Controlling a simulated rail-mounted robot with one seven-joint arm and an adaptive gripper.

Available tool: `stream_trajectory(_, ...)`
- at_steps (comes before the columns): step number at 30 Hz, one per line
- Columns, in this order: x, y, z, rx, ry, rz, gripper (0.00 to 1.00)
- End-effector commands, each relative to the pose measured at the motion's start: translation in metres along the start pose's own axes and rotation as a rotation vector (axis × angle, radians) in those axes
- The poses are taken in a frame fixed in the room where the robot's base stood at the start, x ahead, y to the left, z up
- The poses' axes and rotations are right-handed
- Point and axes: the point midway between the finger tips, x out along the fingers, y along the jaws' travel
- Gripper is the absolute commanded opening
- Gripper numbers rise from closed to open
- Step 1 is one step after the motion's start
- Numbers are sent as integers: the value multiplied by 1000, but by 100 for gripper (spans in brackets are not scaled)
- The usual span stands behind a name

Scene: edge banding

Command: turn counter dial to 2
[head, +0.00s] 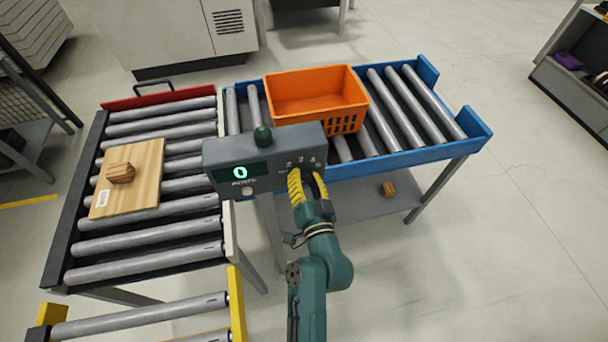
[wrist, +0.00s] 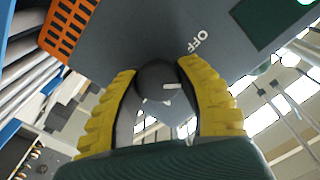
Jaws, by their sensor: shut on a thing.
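The grey counter box (head: 262,158) stands at the centre of the head view, its display (head: 240,173) reading a green 0. Marks including 3 and 4 show around the dial's place on the box's right side. In the head view my gripper (head: 306,186) is at that side and hides the dial. In the wrist view the dark round dial (wrist: 158,82) with a white pointer mark lies between the two yellow fingers of my gripper (wrist: 158,95), which is shut on it. The word OFF shows on the box (wrist: 120,40) near the dial.
An orange crate (head: 316,92) sits on the blue-framed roller conveyor (head: 402,163) behind the box. A wooden board (head: 140,187) with a small wooden block (head: 121,173) on it lies on the left rollers. Another wooden block (head: 388,188) lies on the lower shelf.

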Motion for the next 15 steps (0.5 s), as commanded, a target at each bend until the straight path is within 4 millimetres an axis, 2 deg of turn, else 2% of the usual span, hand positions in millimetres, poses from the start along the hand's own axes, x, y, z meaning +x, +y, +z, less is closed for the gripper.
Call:
stream_trajectory(6, 0, -1, -2, 77, 3, -1, 0)
stream_trajectory(15, 0, 0, -2, 105, 4, -2, 0)
